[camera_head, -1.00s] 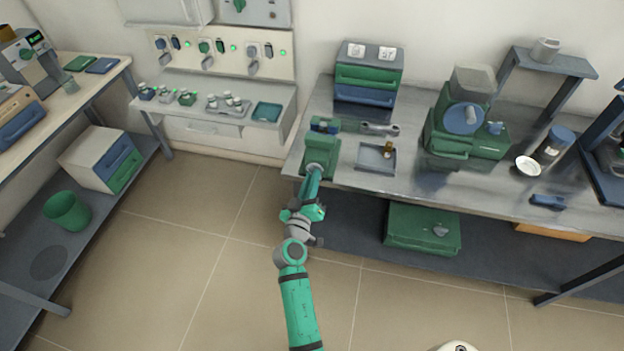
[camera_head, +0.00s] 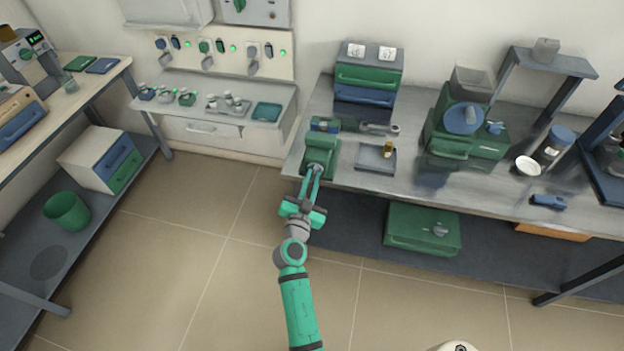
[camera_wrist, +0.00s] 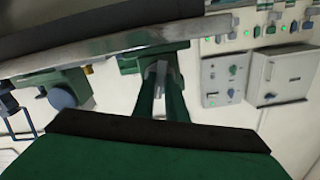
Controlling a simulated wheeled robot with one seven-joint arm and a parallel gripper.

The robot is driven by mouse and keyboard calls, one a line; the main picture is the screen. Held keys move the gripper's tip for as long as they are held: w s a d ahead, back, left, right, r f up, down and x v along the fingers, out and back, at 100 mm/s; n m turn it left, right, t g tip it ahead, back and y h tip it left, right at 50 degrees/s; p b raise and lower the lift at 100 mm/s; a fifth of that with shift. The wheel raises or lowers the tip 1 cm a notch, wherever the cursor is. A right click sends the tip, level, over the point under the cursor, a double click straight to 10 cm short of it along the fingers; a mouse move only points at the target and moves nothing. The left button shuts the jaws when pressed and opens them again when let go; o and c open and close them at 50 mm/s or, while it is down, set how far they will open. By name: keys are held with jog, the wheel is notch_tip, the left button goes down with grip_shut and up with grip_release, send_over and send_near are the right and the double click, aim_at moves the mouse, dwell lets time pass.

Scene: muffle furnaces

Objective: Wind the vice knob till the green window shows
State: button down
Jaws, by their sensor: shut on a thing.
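The green vice (camera_head: 320,156) stands at the near left edge of the metal bench, with a blue piece on top. My gripper (camera_head: 315,172) reaches up to its front from below, its two long fingers side by side. In the wrist view my gripper (camera_wrist: 161,95) points at the green vice body (camera_wrist: 132,63) and is shut on the grey vice knob (camera_wrist: 161,72), of which only a small part shows between the fingers. I cannot make out a green window on the vice in either view.
On the metal bench (camera_head: 430,190) are a grey wrench-like tool (camera_head: 380,129) behind the vice and a shallow tray (camera_head: 374,158) with a small brass piece. A green and blue drawer unit (camera_head: 367,77) stands behind. The floor left of my arm is clear.

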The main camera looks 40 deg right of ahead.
jog(key=m, duration=0.4)
jog(key=shift+m, duration=0.3)
dwell(0.3)
jog(key=c, duration=1.8)
grip_release()
jog(key=v, duration=1)
jog(key=shift+s+a, duration=0.25)
jog(key=shift+a, duration=0.05)
